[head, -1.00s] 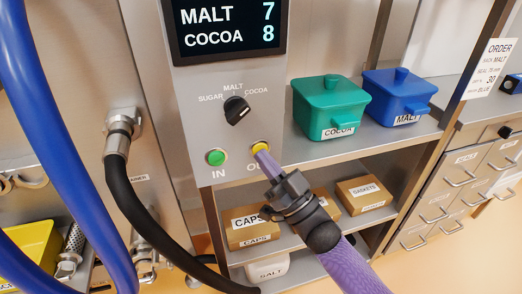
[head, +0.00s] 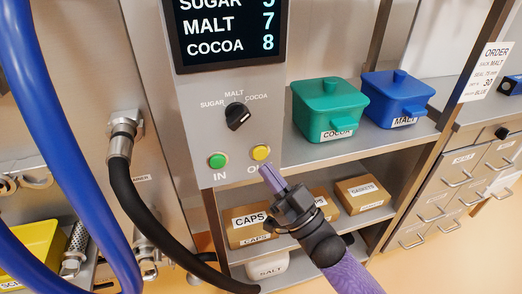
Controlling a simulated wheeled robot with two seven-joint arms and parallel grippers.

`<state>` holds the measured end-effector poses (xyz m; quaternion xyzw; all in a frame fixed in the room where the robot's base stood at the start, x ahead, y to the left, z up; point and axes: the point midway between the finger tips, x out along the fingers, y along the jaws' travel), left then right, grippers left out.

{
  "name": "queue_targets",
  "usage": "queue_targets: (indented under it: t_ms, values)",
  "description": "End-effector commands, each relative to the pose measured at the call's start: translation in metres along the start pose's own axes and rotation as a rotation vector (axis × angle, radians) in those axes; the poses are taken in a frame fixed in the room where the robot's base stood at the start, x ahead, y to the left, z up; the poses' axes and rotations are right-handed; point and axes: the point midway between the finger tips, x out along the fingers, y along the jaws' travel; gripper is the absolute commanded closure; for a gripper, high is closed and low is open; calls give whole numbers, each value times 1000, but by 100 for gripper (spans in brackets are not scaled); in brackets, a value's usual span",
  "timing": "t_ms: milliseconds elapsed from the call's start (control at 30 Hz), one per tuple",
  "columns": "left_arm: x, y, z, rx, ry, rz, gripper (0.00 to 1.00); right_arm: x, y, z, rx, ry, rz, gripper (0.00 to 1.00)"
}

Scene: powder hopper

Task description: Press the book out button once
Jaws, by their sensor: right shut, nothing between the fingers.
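The yellow book out button (head: 261,152) sits at the lower right of the grey control panel (head: 205,115). Its label below is partly hidden by my gripper and starts with "O". The green IN button (head: 217,160) is to its left. A black selector knob (head: 238,116) is above, marked SUGAR, MALT and COCOA. The display (head: 230,35) shows MALT 7 and COCOA 8, with a SUGAR line cut off at the top. My right gripper (head: 267,173) is shut and empty, its tips just below the yellow button and apart from it. My left gripper is not in view.
A green COCOA bin (head: 328,105) and a blue MALT bin (head: 398,92) stand on the shelf to the right. Cardboard boxes, CAPS (head: 250,222) and GASKETS (head: 361,190), lie on the shelf below. A black hose (head: 135,205) hangs left of the panel.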

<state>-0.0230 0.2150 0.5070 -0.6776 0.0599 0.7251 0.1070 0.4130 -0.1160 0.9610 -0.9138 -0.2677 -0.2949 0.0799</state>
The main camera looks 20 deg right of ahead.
Motion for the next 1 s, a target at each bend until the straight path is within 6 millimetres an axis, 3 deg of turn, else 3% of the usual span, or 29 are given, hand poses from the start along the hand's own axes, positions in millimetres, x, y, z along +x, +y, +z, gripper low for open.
queue_targets:
  t_ms: [333, 1000]
  values:
    - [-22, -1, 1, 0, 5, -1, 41, -22, -17, -20, 0, 0, -1, 100]
    - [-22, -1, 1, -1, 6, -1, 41, -26, -19, -20, 0, 1, 0, 100]
